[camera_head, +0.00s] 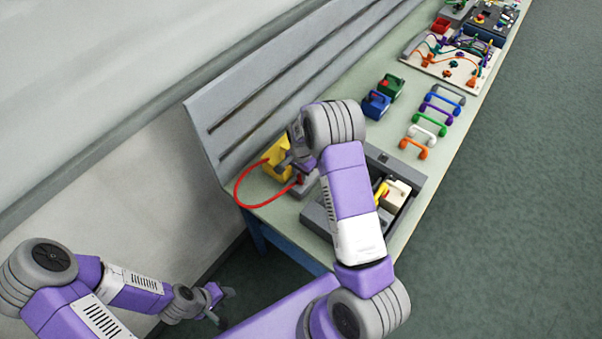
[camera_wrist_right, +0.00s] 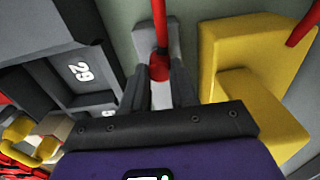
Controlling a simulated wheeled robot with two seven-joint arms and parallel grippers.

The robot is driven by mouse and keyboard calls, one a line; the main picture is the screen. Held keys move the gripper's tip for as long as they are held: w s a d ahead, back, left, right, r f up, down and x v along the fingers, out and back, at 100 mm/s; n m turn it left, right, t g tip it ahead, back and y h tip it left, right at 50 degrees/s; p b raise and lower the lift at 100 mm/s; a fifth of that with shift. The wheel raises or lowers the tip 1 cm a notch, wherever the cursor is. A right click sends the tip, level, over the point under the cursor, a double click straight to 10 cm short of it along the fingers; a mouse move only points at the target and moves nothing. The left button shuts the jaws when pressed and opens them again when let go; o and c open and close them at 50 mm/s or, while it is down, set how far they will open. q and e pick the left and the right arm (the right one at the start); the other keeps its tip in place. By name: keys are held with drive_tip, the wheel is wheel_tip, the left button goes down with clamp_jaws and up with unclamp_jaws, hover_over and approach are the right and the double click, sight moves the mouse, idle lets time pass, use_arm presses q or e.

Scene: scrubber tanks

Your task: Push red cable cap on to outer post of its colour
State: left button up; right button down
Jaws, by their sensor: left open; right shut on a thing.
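The red cable (camera_head: 240,190) makes a loop at the left edge of the bench. One end meets the yellow block (camera_head: 277,158); the other runs to a small grey block (camera_head: 308,185) under my right gripper. In the right wrist view the red cap (camera_wrist_right: 160,68) sits between the fingers of my right gripper (camera_wrist_right: 160,84), with the red cable rising from it. The gripper is shut on the cap, over a grey surface. Whether the cap touches a post is hidden by the fingers. My left gripper (camera_head: 222,307) is open and empty, low beside the bench.
A grey open tray (camera_head: 320,217) holding a cream and yellow item stands right of my right gripper. Blue (camera_head: 376,105) and green (camera_head: 390,88) blocks and several coloured handles (camera_head: 430,125) lie farther along. A slatted grey back panel (camera_head: 270,95) borders the bench (camera_head: 400,240).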

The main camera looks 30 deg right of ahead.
drive_tip(key=shift+r+p, duration=1.5)
drive_tip(key=shift+r, duration=1)
wheel_tip(320, 180, up, 5)
drive_tip(key=m+p, duration=0.2)
drive_tip(key=p, duration=0.1)
drive_tip(key=shift+f, duration=0.15)
drive_tip(key=shift+s, duration=0.1)
drive_tip(key=s+d, duration=0.2)
drive_tip(key=s, duration=0.5)
drive_tip(key=s+d, duration=0.3)
drive_tip(key=s, duration=0.5)
drive_tip(key=s+d, duration=0.3)
drive_tip(key=s, duration=0.5)
drive_tip(key=shift+s+d, duration=0.25)
